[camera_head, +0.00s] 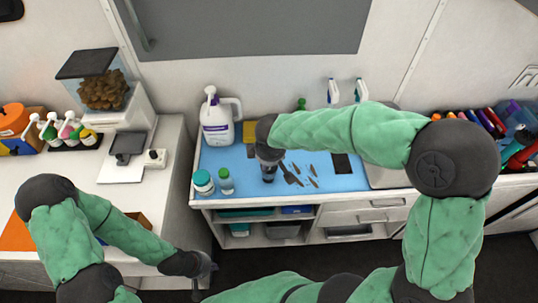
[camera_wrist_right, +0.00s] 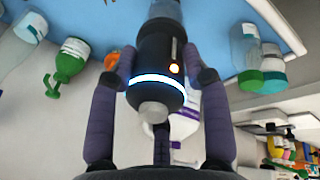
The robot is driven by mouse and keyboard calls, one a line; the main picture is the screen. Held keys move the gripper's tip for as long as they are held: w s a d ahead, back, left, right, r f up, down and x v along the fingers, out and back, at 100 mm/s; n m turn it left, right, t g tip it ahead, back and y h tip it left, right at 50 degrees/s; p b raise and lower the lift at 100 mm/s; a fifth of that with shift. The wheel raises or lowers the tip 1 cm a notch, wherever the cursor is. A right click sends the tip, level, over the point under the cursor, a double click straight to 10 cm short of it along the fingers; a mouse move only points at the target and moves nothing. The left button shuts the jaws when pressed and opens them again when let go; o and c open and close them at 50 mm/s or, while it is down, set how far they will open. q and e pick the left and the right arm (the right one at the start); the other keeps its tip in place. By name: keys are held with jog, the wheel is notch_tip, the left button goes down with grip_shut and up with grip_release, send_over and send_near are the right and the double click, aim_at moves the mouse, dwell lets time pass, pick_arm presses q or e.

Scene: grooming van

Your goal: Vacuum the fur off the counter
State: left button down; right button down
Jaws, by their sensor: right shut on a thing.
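The counter (camera_head: 240,160) has a light blue top. Several small brown tufts of fur (camera_head: 312,169) lie on it, right of my right gripper. My right gripper (camera_head: 268,152) is over the counter, shut on a black handheld vacuum (camera_head: 268,172). In the right wrist view, its two fingers (camera_wrist_right: 160,90) close on the vacuum's body (camera_wrist_right: 158,60) from both sides. A white-blue ring and an orange light glow on it. The vacuum's nozzle points down at the counter; I cannot tell if it touches. My left gripper (camera_head: 204,270) is low in front of the left cabinet, away from the fur.
A white jug (camera_head: 218,122) stands at the counter's back left, and a white tub (camera_head: 203,183) and green-capped bottle (camera_head: 226,181) at its front left. A dark flat item (camera_head: 342,163) lies right of the fur. Spray bottles (camera_head: 333,91) stand behind.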

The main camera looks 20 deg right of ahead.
jog(key=shift+s+a+b, duration=0.25)
jog(key=shift+s+a, duration=0.05)
jog(key=shift+s, duration=0.55)
jog(key=shift+s+a+b, duration=0.25)
jog(key=shift+s, duration=0.6)
jog(key=shift+s+a+b, duration=0.15)
jog(key=shift+s+a, duration=0.15)
jog(key=shift+s, duration=0.75)
jog(key=shift+s+a+b, duration=0.15)
jog(key=shift+s+a, duration=0.1)
jog(key=shift+s, duration=0.75)
jog(key=shift+f, duration=0.1)
notch_tip(320, 180, up, 6)
jog(key=p, duration=0.4)
jog(key=shift+w+p, duration=0.1)
jog(key=shift+p, duration=0.2)
notch_tip(320, 180, up, 3)
jog(key=shift+r+p, duration=0.15)
jog(key=shift+p, duration=0.95)
